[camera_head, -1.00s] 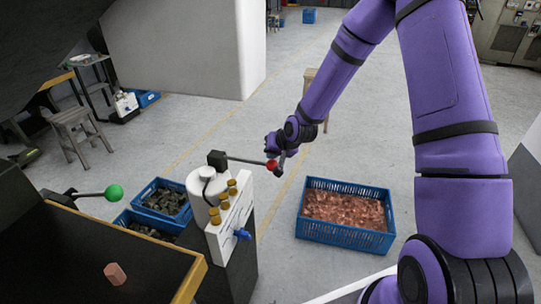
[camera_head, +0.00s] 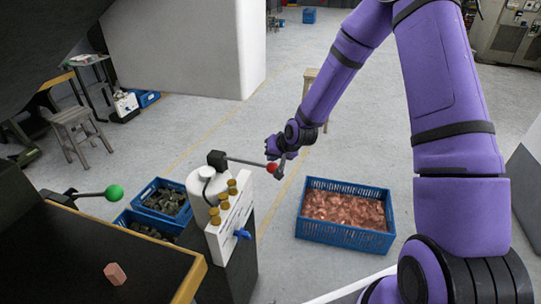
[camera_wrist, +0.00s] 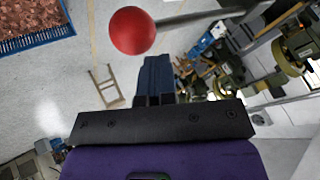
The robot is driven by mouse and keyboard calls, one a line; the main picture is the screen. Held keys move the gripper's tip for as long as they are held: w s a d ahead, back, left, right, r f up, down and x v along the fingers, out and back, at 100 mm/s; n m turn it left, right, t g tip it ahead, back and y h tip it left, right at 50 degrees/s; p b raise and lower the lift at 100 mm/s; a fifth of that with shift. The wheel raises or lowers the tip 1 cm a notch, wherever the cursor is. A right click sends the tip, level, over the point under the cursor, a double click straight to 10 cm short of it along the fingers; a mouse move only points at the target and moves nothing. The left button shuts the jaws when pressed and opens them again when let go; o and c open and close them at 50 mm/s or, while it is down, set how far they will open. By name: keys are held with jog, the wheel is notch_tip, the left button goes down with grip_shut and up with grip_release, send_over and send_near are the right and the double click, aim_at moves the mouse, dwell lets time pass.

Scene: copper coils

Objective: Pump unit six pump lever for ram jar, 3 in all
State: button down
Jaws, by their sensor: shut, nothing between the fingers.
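The pump unit (camera_head: 212,240) has a white body with several brass caps and a blue handle. A white jar (camera_head: 207,186) stands at its back. The pump lever (camera_head: 242,161) is a grey rod reaching right from a black pivot block, sloping slightly down to a red knob (camera_head: 271,168). My gripper (camera_head: 278,163) is at the knob end of the lever. In the wrist view, my gripper's dark fingers (camera_wrist: 157,72) are shut and empty, and the red knob (camera_wrist: 132,30) shows beside their tips. I cannot tell whether they touch.
A blue crate of copper pieces (camera_head: 347,244) sits on the floor at the right. Blue crates of dark pieces (camera_head: 159,187) are behind the unit.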

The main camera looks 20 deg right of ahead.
jog(key=shift+s+d+f, duration=0.1)
jog(key=shift+f, duration=0.6)
jog(key=shift+s+d+f, duration=0.1)
jog(key=shift+f, duration=0.55)
dwell(1.3)
jog(key=shift+w+r, duration=0.1)
jog(key=shift+r, duration=0.05)
dwell(0.4)
jog(key=shift+w+a+r, duration=0.1)
jog(key=shift+a+r, duration=0.05)
jog(key=shift+r, duration=1)
jog(key=shift+w+a+r, duration=0.1)
jog(key=shift+a+r, duration=0.05)
jog(key=shift+r, duration=1)
jog(key=shift+w+a+r, duration=0.1)
jog(key=shift+a+r, duration=0.05)
jog(key=shift+r, duration=1)
jog(key=shift+w+a+r, duration=0.15)
jog(key=shift+r, duration=1.1)
jog(key=shift+w+a+r, duration=0.1)
jog(key=shift+a+r, duration=0.05)
jog(key=shift+r, duration=1.05)
